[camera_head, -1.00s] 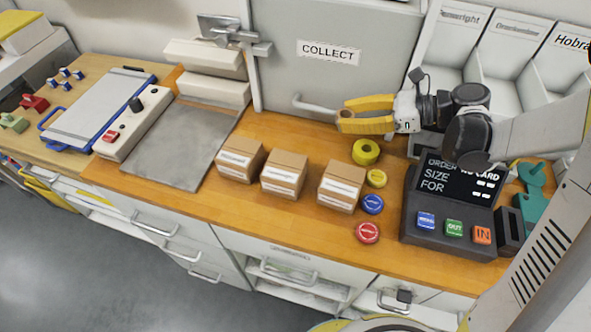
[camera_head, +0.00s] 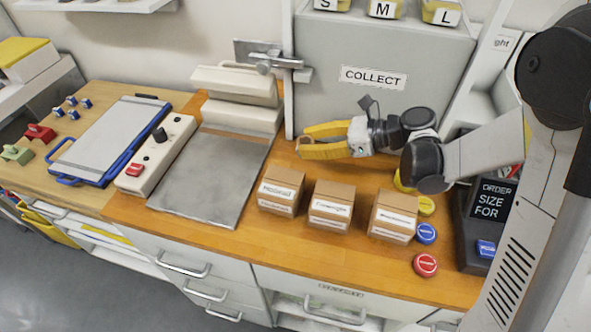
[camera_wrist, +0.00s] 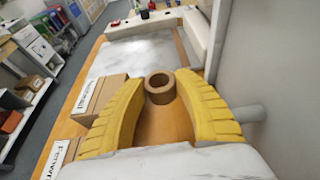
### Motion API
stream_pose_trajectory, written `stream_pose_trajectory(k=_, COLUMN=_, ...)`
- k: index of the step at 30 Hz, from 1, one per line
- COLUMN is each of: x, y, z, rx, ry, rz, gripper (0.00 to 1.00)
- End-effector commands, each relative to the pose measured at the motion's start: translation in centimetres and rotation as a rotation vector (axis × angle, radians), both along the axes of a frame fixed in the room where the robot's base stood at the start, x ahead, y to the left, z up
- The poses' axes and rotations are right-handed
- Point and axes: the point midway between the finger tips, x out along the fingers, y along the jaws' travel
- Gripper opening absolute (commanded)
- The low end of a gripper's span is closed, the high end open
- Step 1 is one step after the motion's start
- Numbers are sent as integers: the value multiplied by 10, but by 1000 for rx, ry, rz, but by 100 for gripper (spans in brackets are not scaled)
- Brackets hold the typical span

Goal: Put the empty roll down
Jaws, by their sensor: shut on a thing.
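The empty roll is a short brown cardboard ring (camera_wrist: 160,88), held between the tips of my gripper's yellow fingers in the wrist view. Its open hole faces up toward the wrist camera. In the head view my gripper (camera_head: 303,141) is shut and points left, in front of the grey COLLECT hatch and behind the row of cartons. It appears held above the wooden counter (camera_head: 340,258).
Labelled cartons (camera_head: 281,191) stand in a row at the front. A grey metal plate (camera_head: 208,180) lies left of them, bare on top. Red (camera_head: 425,265) and blue (camera_head: 426,233) discs and a dark order terminal (camera_head: 487,215) are to the right. A handle bar (camera_wrist: 245,113) juts near the right finger.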

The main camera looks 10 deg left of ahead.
Motion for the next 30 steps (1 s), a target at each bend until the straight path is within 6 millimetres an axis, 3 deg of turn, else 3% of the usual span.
stream_pose_trajectory(k=3, x=0, y=27, z=-20, rx=0, ry=0, rz=3, gripper=24)
stream_pose_trajectory(k=9, x=2, y=48, z=-30, rx=0, ry=0, rz=1, gripper=24)
stream_pose_trajectory(k=13, x=2, y=50, z=-40, rx=0, ry=1, rz=-1, gripper=24)
stream_pose_trajectory(k=19, x=2, y=49, z=-71, rx=0, ry=1, rz=-1, gripper=24)
stream_pose_trajectory(k=30, x=2, y=49, z=-74, rx=0, ry=1, rz=-1, gripper=24)
